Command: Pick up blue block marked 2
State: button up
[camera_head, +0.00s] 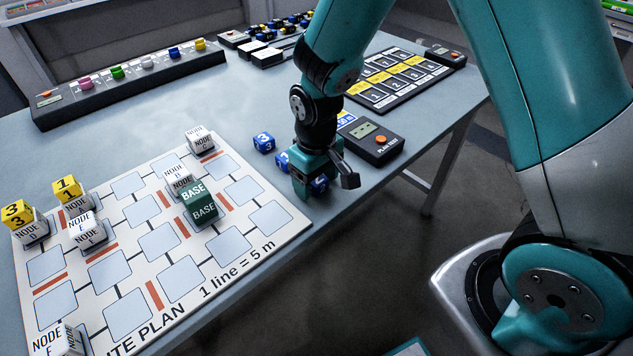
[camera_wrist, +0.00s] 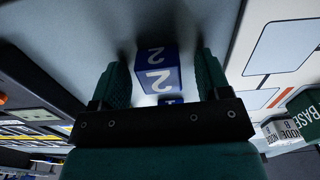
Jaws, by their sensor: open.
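My gripper (camera_wrist: 160,80) is open, with one teal finger on each side of the block and gaps showing between. In the head view my gripper (camera_head: 320,182) is low at the table's near edge. A blue block (camera_head: 320,185) shows between its fingers, its mark too small to read. Another blue block (camera_head: 282,160) is partly hidden behind the gripper. A blue piece (camera_wrist: 171,100) peeks out above the gripper's palm bar in the wrist view.
A blue block marked 3 (camera_head: 263,143) stands behind my gripper. A dark device with an orange button (camera_head: 372,143) is close on the right. The white site plan board (camera_head: 250,245), with node and base blocks, lies to the left. Card holders stand farther back.

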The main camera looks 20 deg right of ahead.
jog(key=c, duration=1)
jog(key=shift+r, duration=0.1)
